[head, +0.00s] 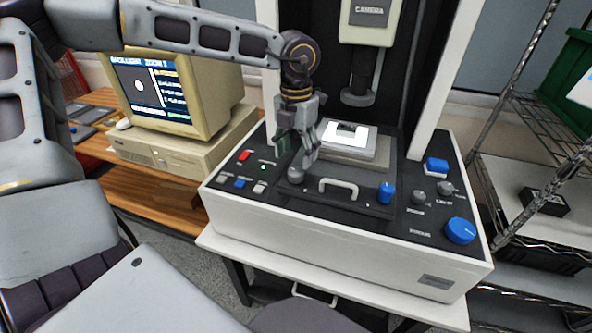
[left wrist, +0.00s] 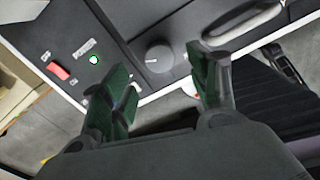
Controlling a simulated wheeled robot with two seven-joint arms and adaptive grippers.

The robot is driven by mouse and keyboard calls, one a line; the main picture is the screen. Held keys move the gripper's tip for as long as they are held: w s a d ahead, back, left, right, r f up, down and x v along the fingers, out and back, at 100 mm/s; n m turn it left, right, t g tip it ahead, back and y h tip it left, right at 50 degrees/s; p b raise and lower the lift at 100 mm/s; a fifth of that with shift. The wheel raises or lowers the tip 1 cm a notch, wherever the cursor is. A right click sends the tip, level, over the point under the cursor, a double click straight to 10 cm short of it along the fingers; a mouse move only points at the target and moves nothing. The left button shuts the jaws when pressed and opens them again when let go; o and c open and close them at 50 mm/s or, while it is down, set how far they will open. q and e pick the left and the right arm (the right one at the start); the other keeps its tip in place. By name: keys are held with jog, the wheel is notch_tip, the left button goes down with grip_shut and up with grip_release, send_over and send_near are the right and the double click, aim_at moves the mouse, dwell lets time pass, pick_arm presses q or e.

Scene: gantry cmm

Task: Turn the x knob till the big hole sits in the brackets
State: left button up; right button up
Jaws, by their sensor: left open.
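A grey round knob (head: 296,174) sits at the left front of the machine's stage; it also shows in the left wrist view (left wrist: 158,57) with a small label too blurred to read. A blue knob (head: 386,192) sits at the stage's right side. I cannot read which one is marked x. My left gripper (head: 297,150) points down just above the grey knob, open, its green-padded fingers (left wrist: 160,68) either side of it in the wrist view, with nothing held. The monitor (head: 150,88) shows a pale round spot on a dark picture; brackets are too small to make out.
A curved handle (head: 338,188) stands on the stage's front between the two knobs. A white plate (head: 347,139) lies under the camera column (head: 362,70). A large blue knob (head: 461,230) and smaller knobs are on the right panel. A red switch (head: 245,155) is on the left panel.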

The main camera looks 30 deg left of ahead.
aim_at(296, 171)
pick_arm(q)
notch_tip(296, 171, down, 5)
jog(key=shift+f, duration=0.65)
jog(key=c, duration=1)
